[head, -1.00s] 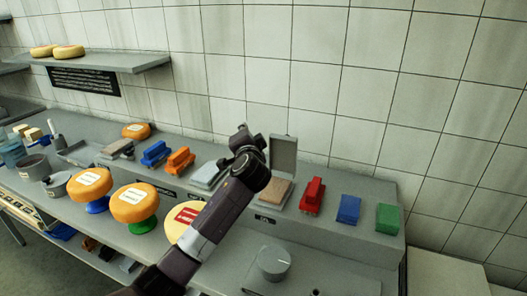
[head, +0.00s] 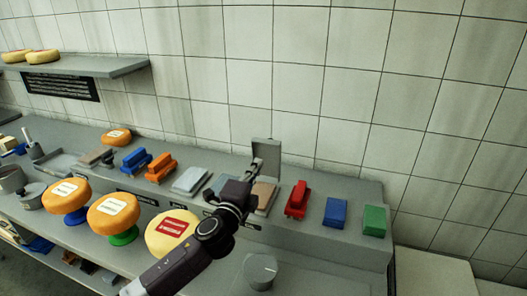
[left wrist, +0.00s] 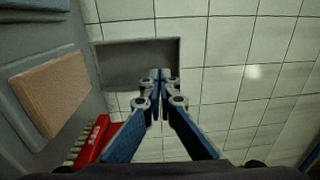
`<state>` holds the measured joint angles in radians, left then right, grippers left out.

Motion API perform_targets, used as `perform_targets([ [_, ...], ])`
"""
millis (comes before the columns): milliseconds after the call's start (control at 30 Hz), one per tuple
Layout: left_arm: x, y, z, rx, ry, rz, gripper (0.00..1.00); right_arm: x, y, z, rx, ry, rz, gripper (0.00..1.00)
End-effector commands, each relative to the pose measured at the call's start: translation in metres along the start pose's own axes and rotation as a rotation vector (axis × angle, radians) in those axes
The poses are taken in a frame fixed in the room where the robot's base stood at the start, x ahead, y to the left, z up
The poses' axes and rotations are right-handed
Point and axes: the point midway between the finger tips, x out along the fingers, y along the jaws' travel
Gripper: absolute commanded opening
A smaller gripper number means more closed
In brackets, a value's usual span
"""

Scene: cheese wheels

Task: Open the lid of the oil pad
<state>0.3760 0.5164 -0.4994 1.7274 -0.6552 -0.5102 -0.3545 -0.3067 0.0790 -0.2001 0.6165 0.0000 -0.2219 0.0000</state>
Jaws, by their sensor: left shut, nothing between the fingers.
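The oil pad is a grey box with a tan pad (head: 265,194) inside, on the raised back ledge. Its grey lid (head: 266,156) stands upright at the back, open. My left gripper (head: 254,181) is in front and just left of the pad, partly covering it in the head view. In the left wrist view the tan pad (left wrist: 54,90) lies at left and the lid (left wrist: 125,62) stands behind the fingertips (left wrist: 159,76). The fingers are together with nothing between them. I cannot tell whether they touch the lid. My right gripper is not in view.
A red stamp (head: 297,199), a blue block (head: 335,212) and a green block (head: 374,220) stand right of the pad. A closed grey box (head: 189,180) is to its left. Cheese wheels (head: 114,210) and a round knob-like grey object (head: 260,271) are in front. A tiled wall is behind.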

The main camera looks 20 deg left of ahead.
Motion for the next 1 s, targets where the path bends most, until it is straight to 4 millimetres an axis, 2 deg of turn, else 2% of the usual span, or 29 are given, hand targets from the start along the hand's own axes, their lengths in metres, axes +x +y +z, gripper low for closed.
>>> perform_targets([
  [200,0.036,-0.002,0.0,-0.001,-0.001,0.0,0.0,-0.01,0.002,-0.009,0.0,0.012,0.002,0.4],
  [400,0.058,-0.001,0.0,-0.002,-0.002,0.0,0.0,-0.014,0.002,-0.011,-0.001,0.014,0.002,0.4],
  [600,0.067,0.0,0.001,-0.001,-0.001,0.0,0.0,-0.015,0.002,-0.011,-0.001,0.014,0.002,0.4],
  [1000,0.07,0.0,0.001,-0.002,-0.002,-0.001,0.0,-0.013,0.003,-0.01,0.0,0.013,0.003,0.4],
])
